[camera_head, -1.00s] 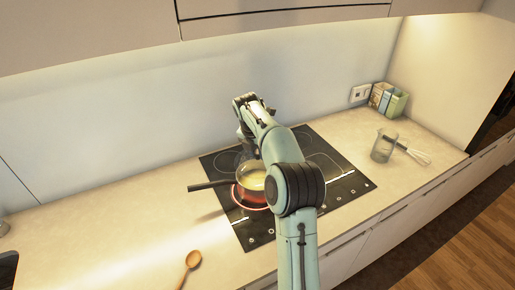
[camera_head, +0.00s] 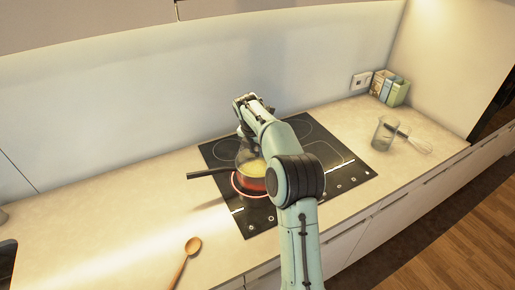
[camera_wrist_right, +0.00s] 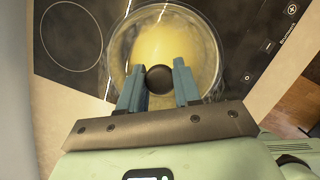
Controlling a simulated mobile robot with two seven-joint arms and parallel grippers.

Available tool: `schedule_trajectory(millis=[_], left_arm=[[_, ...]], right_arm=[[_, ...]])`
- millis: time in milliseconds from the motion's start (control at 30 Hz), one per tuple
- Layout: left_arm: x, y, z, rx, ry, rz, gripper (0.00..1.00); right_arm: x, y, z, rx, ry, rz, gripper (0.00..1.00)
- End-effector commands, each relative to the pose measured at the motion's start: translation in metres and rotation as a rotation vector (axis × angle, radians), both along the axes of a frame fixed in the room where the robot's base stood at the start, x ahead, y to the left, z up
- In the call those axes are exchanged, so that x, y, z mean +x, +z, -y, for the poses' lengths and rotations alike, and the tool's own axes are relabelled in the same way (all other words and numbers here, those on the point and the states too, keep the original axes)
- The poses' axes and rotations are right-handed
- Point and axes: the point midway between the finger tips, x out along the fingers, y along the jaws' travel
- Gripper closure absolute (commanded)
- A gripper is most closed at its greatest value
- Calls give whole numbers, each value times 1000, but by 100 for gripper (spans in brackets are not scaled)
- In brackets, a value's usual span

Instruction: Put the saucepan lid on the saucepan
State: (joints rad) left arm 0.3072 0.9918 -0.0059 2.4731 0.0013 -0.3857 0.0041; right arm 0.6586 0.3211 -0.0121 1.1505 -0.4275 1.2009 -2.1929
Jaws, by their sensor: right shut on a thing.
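The saucepan (camera_head: 252,180) stands on the hob with yellow contents inside and its dark handle pointing left. The saucepan lid (camera_wrist_right: 205,55) is clear glass with a round black knob (camera_wrist_right: 159,78). In the right wrist view the lid is over the saucepan, and the yellow contents show through it. My right gripper (camera_wrist_right: 159,76) is shut on the knob, one finger on each side. In the head view my right arm hides part of the pan, and the gripper is small there. I cannot tell whether the lid touches the pan's rim. My left gripper is not in view.
The black hob (camera_head: 330,160) has a red glowing ring around the pan. A wooden spoon (camera_head: 192,246) lies on the counter at front left. A glass (camera_head: 385,135), a whisk (camera_head: 418,145) and several books or boxes (camera_head: 388,88) are at the right. The left counter is mostly clear.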

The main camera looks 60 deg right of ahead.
Motion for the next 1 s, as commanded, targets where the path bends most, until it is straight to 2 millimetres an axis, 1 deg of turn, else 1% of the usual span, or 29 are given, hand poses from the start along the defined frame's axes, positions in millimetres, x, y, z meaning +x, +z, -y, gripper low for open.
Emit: schedule_trajectory(millis=[833,867,900,933,967,1000], left_arm=[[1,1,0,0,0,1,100],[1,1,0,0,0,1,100],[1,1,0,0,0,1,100],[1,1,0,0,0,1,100],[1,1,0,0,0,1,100],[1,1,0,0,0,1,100]], right_arm=[[0,-5,0,-1,0,1,100],[0,-5,0,-1,0,1,64],[0,-5,0,-1,0,1,51],[0,-5,0,-1,0,1,41],[0,-5,0,-1,0,1,37],[0,-5,0,-1,0,1,37]])
